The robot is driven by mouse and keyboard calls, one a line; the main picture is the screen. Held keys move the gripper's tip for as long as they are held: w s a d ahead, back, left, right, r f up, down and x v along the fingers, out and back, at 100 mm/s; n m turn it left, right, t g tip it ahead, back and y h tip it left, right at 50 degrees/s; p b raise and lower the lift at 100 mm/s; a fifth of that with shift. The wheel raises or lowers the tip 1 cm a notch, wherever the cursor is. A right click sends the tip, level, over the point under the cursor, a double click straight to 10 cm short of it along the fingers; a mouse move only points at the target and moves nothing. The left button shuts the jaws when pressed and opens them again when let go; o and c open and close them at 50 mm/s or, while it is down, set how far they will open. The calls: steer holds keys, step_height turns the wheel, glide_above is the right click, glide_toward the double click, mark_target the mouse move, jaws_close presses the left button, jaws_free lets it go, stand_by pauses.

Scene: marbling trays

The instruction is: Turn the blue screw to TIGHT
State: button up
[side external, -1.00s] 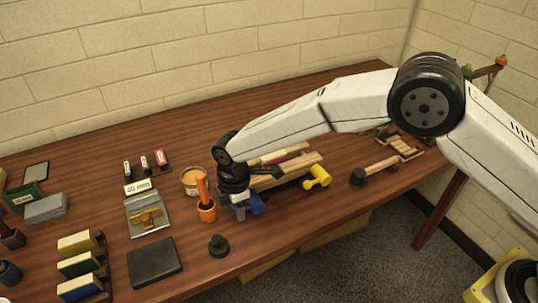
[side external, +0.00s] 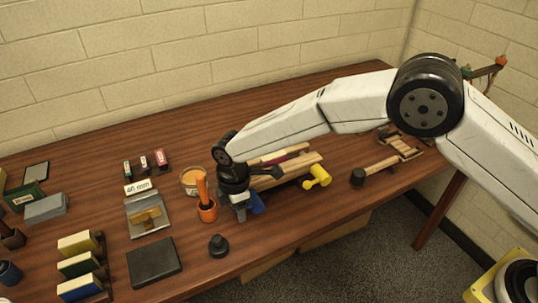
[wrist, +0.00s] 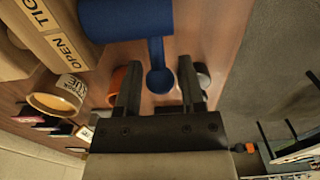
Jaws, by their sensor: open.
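The blue screw (wrist: 125,18) is large at the top of the wrist view. A thin blue bar runs down from it to a round blue knob. My gripper (wrist: 158,66) is open, and the knob appears between its two dark fingers with gaps on both sides. Whether either finger touches it I cannot tell. The wooden block (wrist: 45,30) beside the screw carries labels reading OPEN and a partly cut-off TIG. In the side view the blue screw (side external: 257,204) shows just right of my gripper (side external: 240,212), which hides part of it.
An orange cup (side external: 207,211) with an orange handle stands close left of my gripper. A tub (side external: 193,190) is behind it. A black round weight (side external: 218,246) stands in front. The table's front edge is close.

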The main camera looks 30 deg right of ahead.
jaws_close()
steer(key=shift+r, duration=0.15)
steer(key=shift+d+r, duration=0.25)
steer(key=shift+r, duration=0.1)
steer(key=shift+d+r, duration=0.1)
steer(key=shift+d+r, duration=0.2)
stand_by(0.5)
